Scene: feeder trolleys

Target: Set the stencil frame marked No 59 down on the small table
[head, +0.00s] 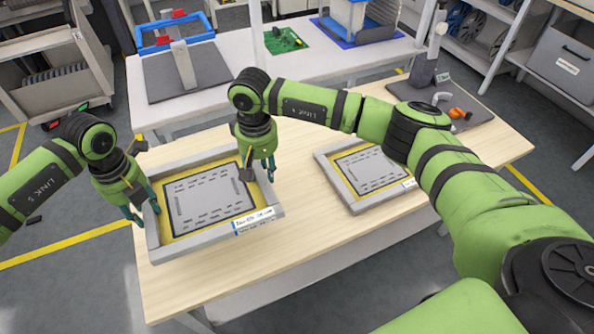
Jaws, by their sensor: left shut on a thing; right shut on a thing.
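A second, similar stencil frame (340,187) lies on the table to the right, partly behind my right arm.
A dark stand with an orange-handled tool (459,113) is at the table's far right. A white bench (236,47) behind holds a blue-and-red framed fixture (175,28) and a green board (283,40). A grey trolley (50,55) stands back left. Bare wood lies between the two frames.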

